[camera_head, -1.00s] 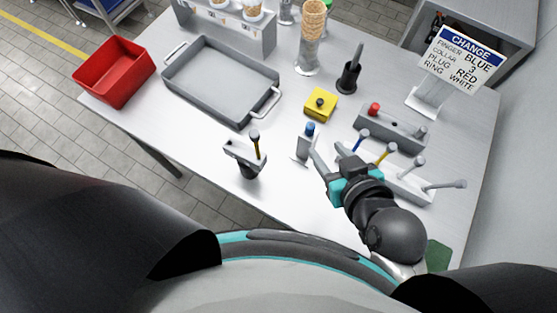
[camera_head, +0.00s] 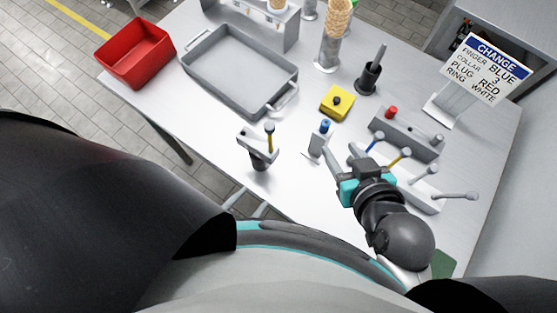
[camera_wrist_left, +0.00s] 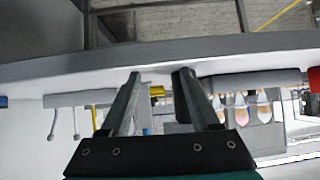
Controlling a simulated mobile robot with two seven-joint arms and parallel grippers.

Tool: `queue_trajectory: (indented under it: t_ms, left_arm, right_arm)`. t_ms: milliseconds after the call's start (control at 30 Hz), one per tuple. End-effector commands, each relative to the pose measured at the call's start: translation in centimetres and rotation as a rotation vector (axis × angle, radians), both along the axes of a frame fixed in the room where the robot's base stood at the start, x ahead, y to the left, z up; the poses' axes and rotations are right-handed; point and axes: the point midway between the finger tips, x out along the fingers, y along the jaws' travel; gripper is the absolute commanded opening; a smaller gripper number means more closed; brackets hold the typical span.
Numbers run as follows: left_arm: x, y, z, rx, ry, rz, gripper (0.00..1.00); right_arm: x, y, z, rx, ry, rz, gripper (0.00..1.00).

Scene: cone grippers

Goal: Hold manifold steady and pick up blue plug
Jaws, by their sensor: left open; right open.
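A blue plug (camera_head: 325,126) tops a small grey block (camera_head: 317,144) on the table. A long grey block (camera_head: 408,137), which looks like the manifold, lies further right with a red plug (camera_head: 391,112) and a grey knob on it. My right gripper (camera_head: 338,149) is open, low over the table, its left finger close beside the small block; whether they touch is unclear. My left gripper (camera_wrist_left: 157,75) is open and empty in the left wrist view, facing the table edge. I cannot make it out clearly in the head view.
A rack (camera_head: 415,195) with coloured rods lies right of my right gripper. A yellow block (camera_head: 337,102), a dark holder (camera_head: 369,80), a grey tray (camera_head: 215,92), a red bin (camera_head: 137,54) and a sign (camera_head: 485,68) stand around. A stand (camera_head: 257,147) with a yellow rod is near the front edge.

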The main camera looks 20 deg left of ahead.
Motion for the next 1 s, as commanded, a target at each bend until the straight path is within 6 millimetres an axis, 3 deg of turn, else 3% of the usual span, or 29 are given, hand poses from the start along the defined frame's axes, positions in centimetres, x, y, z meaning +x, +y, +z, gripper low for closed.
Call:
queue_trajectory:
  t_ms: [33, 200, 400, 667, 1000]
  left_arm:
    - [0.6, -1.1, 1.8, -0.019, -0.038, -0.013, 0.62]
    - [2.4, -4.1, 6.9, -0.068, -0.138, -0.053, 0.62]
    - [3.3, -5.8, 10.4, -0.097, -0.2, -0.075, 0.62]
    - [4.7, -6.5, 10.6, -0.102, -0.214, -0.081, 0.62]
    - [8.7, -8.0, 8.8, -0.101, -0.215, -0.081, 0.62]
  right_arm:
    - [0.0, 0.0, 0.0, 0.0, 0.0, 0.0, 0.5]
    - [0.0, 0.0, 0.0, 0.0, 0.0, 0.0, 0.5]
    - [0.0, 0.0, 0.0, 0.0, 0.0, 0.0, 0.5]
    - [0.0, 0.0, 0.0, 0.0, 0.0, 0.0, 0.5]
    - [0.0, 0.0, 0.0, 0.0, 0.0, 0.0, 0.5]
